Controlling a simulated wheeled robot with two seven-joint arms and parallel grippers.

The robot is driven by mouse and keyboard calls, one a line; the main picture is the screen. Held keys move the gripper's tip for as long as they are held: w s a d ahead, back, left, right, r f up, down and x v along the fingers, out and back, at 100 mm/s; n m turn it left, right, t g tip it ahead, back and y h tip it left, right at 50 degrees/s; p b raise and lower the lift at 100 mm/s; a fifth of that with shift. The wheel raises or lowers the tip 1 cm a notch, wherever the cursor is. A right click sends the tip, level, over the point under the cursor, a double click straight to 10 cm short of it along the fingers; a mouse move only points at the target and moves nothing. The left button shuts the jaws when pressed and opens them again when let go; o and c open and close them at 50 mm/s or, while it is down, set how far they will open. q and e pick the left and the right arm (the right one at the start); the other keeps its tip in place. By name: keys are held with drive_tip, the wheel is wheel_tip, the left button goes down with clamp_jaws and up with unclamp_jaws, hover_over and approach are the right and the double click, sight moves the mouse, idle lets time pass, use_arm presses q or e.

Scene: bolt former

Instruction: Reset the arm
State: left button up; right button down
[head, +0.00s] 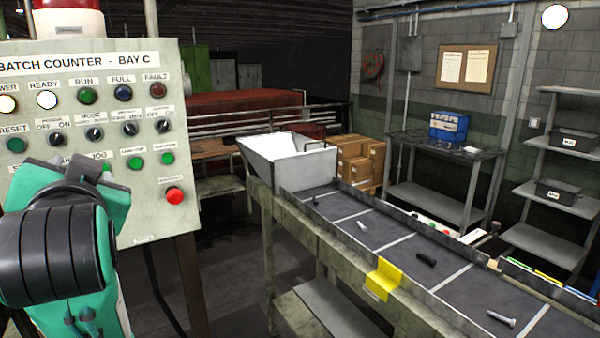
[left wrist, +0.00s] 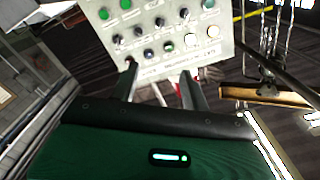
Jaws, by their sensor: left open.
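The grey batch counter panel (head: 140,215) stands at the left of the head view. Its power lamp (head: 8,104) and ready lamp (head: 47,99) glow; the run, full and fault lamps look dark. A green RESET button (head: 17,145) sits at its left edge, with selector knobs beside it. My left arm covers the panel's lower left, and its fingertips are hidden there. In the left wrist view, my left gripper (left wrist: 158,72) is open and empty, its two fingers apart and pointing toward the panel (left wrist: 206,62), which appears upside down. My right gripper is out of view.
A red button (head: 174,195) sits at the panel's lower right. A conveyor (head: 345,212) carries several bolt-like parts, with a white hopper (head: 290,158) at its far end. A yellow bracket (head: 383,279) is on its near rail. Shelves and a workbench (head: 440,143) stand behind.

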use_arm(q)
drive_tip(key=w+d+f+m+g+h, duration=0.25)
drive_tip(key=w+f+m, duration=0.25)
drive_tip(key=w+f, duration=1.7)
wheel_tip(320, 180, down, 39)
drive_tip(key=d+m+g+h, duration=0.1)
drive_tip(key=d+g+h, duration=0.1)
drive_tip(key=g+h, duration=0.2)
drive_tip(key=s+f+g+h, duration=0.1)
drive_tip(key=s+f+g, duration=0.1)
drive_tip(key=s+f, duration=1.2)
drive_tip(key=s+f+g+h, duration=0.1)
drive_tip(key=s+f+g, duration=0.1)
drive_tip(key=s+f, duration=1.1)
drive_tip(key=s+f+n+g, duration=0.1)
drive_tip(key=s+f, duration=0.5)
drive_tip(key=s, duration=0.5)
drive_tip(key=s+a+f+n+g, duration=0.1)
drive_tip(key=s+f, duration=0.6)
drive_tip(key=s, duration=0.5)
drive_tip(key=s+a+f+n+g+h, duration=0.1)
drive_tip(key=s+f, duration=0.5)
drive_tip(key=s, duration=0.6)
drive_tip(key=shift+f+g, duration=0.25)
drive_tip(key=shift+g, duration=0.1)
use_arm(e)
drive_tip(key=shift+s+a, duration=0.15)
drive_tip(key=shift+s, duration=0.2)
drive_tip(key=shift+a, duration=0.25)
